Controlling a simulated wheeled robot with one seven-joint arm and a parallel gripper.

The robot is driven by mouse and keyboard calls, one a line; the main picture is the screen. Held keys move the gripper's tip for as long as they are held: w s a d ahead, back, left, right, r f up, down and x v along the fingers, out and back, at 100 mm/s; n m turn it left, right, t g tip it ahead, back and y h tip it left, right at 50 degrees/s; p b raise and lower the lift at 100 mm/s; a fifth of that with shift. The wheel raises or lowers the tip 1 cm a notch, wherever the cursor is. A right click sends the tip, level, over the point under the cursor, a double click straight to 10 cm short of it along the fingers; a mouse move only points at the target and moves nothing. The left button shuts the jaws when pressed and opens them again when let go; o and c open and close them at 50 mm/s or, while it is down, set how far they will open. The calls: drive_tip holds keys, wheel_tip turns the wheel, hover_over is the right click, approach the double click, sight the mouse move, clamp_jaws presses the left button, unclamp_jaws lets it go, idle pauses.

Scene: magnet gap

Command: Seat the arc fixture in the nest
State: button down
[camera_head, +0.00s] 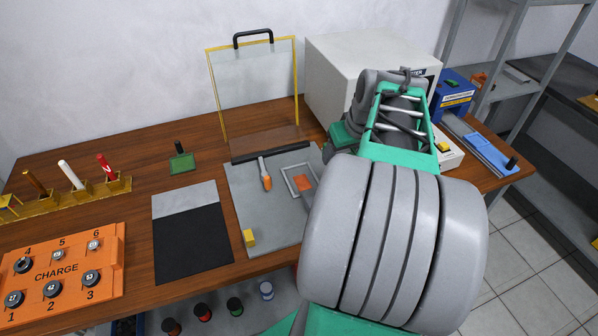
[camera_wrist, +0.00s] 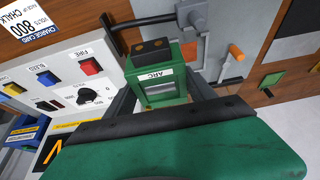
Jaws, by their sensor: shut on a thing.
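The arc fixture (camera_wrist: 158,72), a green block with a black top and a white "ARC" label, shows in the wrist view. My gripper (camera_wrist: 161,92) is shut on it, with a dark finger on either side. In the head view my arm hides the fixture and the fingers. A pale square frame around an orange patch (camera_head: 304,183), which looks like the nest, lies on the grey plate (camera_head: 245,196). My arm covers the plate's right side. I cannot tell how far the fixture is from the frame.
A control panel (camera_wrist: 62,85) with red, blue and yellow buttons and a knob is close at left in the wrist view. An orange-handled tool (camera_head: 266,180) and yellow block (camera_head: 249,238) lie on the plate. A clear yellow-framed shield (camera_head: 255,90) stands behind. A black mat (camera_head: 190,240) lies left.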

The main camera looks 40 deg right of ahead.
drive_tip(key=w+a+f, duration=0.2)
drive_tip(key=w, duration=0.1)
drive_tip(key=w+a+f, duration=0.2)
drive_tip(key=w+f, duration=0.1)
drive_tip(key=w+a+f, duration=0.1)
drive_tip(key=w+f, duration=0.2)
drive_tip(key=shift+a+f+p, duration=0.2)
drive_tip(key=shift+a+p, duration=0.15)
drive_tip(key=shift+a, duration=0.05)
drive_tip(key=shift+d+f, duration=0.1)
drive_tip(key=shift+f, duration=1.5)
drive_tip(key=shift+c, duration=1.6)
unclamp_jaws()
drive_tip(key=shift+s, duration=0.1)
